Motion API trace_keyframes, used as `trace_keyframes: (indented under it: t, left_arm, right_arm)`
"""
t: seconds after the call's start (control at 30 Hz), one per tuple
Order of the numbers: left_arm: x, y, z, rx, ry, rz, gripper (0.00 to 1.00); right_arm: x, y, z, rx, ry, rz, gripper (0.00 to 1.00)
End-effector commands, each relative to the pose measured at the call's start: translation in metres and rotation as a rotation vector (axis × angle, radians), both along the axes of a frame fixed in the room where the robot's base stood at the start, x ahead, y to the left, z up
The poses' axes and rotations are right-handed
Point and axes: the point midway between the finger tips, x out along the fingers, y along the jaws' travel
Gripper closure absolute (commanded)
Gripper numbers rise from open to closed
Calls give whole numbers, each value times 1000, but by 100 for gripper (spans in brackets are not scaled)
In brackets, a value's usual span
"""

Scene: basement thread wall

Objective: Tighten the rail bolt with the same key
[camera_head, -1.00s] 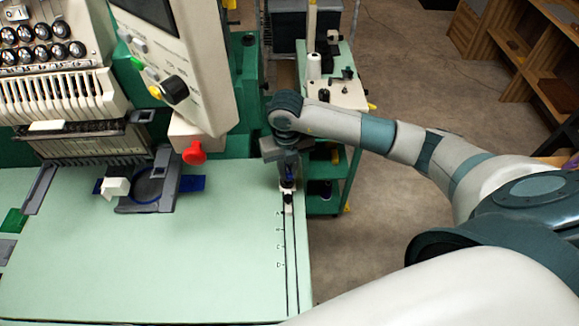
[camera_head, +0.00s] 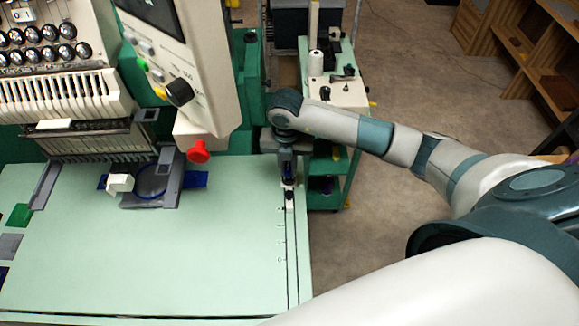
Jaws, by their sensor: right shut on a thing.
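My right gripper (camera_head: 287,172) points down at the far end of the rail (camera_head: 291,250) along the table's right edge. It is shut on a small dark blue thing, likely the key (camera_head: 288,176), mostly hidden between the fingers. Just below it a small white block with a dark spot (camera_head: 289,194) sits on the rail. The rail bolt itself is too small to make out; I cannot tell whether the key touches it. My left gripper is not in view.
The pale green table (camera_head: 150,260) is mostly clear. An embroidery machine (camera_head: 70,95) with a control panel (camera_head: 185,65) and a red knob (camera_head: 198,152) stands behind. A blue hoop (camera_head: 152,182) lies under the needles. A green cart (camera_head: 326,180) with a white spool (camera_head: 316,63) stands behind right.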

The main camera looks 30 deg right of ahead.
Motion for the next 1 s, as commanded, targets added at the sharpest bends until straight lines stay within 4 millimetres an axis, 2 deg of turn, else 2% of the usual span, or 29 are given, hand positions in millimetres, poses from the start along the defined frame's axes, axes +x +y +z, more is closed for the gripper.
trace_keyframes:
  t: [0.3,0.7,1.0]
  left_arm:
    - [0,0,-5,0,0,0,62]
    - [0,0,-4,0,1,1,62]
    - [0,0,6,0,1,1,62]
  right_arm:
    - [2,-1,2,-2,-4,71,100]
    - [2,0,3,0,-4,79,100]
    - [1,0,17,0,-4,79,100]
